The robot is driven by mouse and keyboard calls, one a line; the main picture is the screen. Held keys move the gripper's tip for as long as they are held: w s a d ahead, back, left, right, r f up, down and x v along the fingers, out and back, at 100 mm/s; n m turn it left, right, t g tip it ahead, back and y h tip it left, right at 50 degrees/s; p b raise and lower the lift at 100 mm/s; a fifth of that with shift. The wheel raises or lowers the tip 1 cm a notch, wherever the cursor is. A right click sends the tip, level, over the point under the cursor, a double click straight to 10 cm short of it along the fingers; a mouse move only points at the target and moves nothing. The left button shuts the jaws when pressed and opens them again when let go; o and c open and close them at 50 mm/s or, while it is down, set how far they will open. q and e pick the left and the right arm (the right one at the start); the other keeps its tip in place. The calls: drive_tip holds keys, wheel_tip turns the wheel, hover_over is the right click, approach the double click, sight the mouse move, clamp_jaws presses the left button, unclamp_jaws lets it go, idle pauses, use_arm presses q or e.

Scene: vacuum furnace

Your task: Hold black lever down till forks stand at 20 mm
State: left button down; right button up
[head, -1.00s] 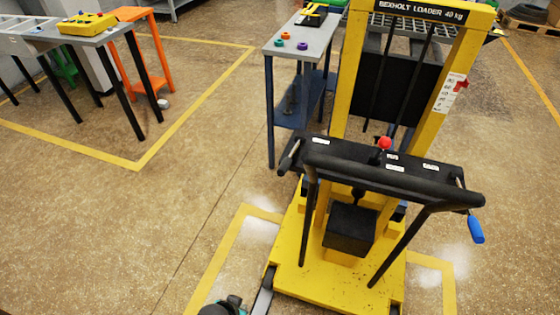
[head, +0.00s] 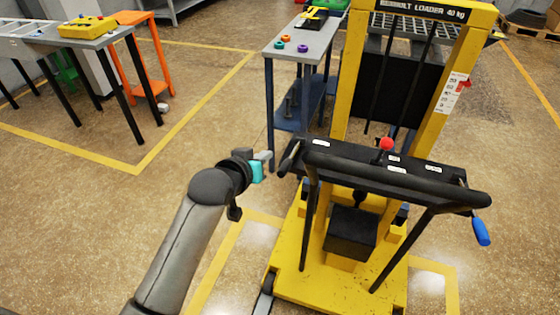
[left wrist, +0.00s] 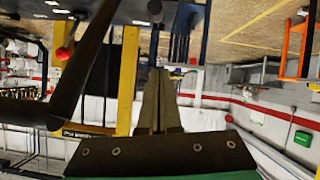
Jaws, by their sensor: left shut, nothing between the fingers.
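The yellow loader (head: 285,250) stands at right of the head view with a black console (head: 420,168). The black lever (head: 288,160) sticks out at the console's left end. My left gripper (head: 264,161) is just left of that lever, seemingly apart from it. The left wrist view shows its fingers (left wrist: 158,75) shut together with nothing between them. I cannot pick out the black lever for sure in that view. A white scale label (head: 450,92) with a red mark is on the right mast post; its figures are too small to read. The forks are hidden. My right gripper is out of view.
A red-knobbed lever (head: 386,144) rises from the console, and a blue-handled one (head: 481,231) hangs at its right end. A black push bar (head: 395,178) runs along the near side.

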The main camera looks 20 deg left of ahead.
use_arm(q)
drive_tip(key=b, duration=0.3)
hover_over(280, 167)
drive_tip(key=w, duration=0.1)
wheel_tip(280, 167, down, 5)
drive_tip(key=shift+s+a+f+b, duration=0.1)
drive_tip(key=shift+s+f+b, duration=0.1)
drive_tip(key=shift+f, duration=0.45)
drive_tip(key=shift+s+f+b, duration=0.1)
drive_tip(key=shift+f+b, duration=0.05)
drive_tip(key=shift+f, duration=0.45)
drive_tip(key=shift+s+f, duration=0.15)
drive_tip(key=shift+f, duration=0.4)
drive_tip(key=shift+f, duration=0.1)
